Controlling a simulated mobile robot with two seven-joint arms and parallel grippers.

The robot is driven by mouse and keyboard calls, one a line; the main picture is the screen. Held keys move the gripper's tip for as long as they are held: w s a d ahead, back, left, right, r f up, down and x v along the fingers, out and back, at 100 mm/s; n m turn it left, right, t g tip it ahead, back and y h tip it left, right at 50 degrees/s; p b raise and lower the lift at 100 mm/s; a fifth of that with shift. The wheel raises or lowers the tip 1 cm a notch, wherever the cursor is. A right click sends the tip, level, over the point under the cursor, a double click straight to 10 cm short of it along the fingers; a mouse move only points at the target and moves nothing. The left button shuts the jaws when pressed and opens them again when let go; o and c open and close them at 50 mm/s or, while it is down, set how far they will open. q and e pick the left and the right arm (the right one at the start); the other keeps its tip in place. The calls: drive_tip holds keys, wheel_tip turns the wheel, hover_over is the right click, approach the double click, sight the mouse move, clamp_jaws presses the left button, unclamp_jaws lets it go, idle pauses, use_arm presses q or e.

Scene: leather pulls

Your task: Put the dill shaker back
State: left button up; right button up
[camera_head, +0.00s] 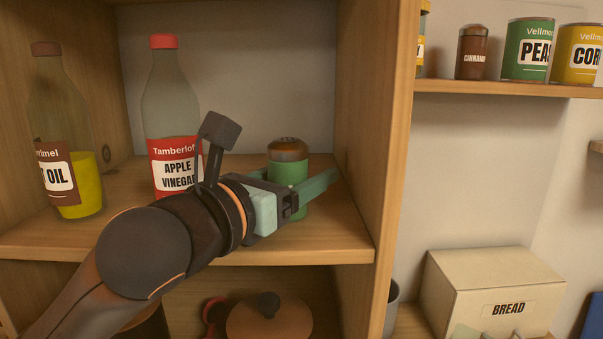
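A small green shaker with a brown cap (288,151) stands upright on the middle shelf of the wooden cabinet, right of the vinegar bottle. No label on it can be read, so I cannot confirm it is the dill. My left gripper (308,184) is at the shaker, with one pale green finger reaching past its front right side. The gripper body hides the shaker's lower left part. The other finger is mostly hidden, so I cannot tell whether the gripper is closed on the shaker. My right gripper is not in view.
An apple vinegar bottle (172,110) and an oil bottle (62,130) stand left on this shelf. The cabinet's right wall (385,130) is close by the gripper. On the wall shelf (500,88) are a cinnamon shaker (472,52) and cans. A bread box (490,285) stands below.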

use_arm(q)
drive_tip(key=shift+o, duration=1.3)
drive_tip(key=shift+s+a+r, duration=0.1)
drive_tip(key=shift+r, duration=0.05)
drive_tip(key=b+v, duration=0.1)
drive_tip(key=v, duration=1)
drive_tip(key=shift+s+a, duration=0.25)
drive_tip(key=shift+s, duration=0.05)
